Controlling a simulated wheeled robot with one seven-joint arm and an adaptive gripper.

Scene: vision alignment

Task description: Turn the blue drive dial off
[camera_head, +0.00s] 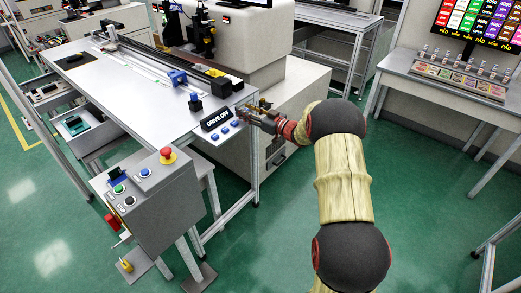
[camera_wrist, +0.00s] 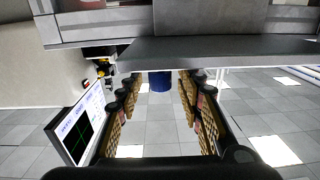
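A small panel at the near right corner of the workbench carries a black sign (camera_head: 216,118) reading "DRIVE OFF". My gripper (camera_head: 249,112) is at the right end of this panel, reaching in from the right. In the wrist view a blue cylindrical dial (camera_wrist: 160,82) stands between the tips of my gripper (camera_wrist: 161,88). The fingers are apart, with visible space on both sides of the dial. I cannot tell its turn angle. In the head view my gripper's fingertips are hard to make out.
A grey control box (camera_head: 156,205) with a red emergency button (camera_head: 168,155) and several small knobs stands in front of the bench. A large light machine (camera_head: 240,45) stands behind the panel. A tilted screen (camera_wrist: 78,128) is at the left in the wrist view.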

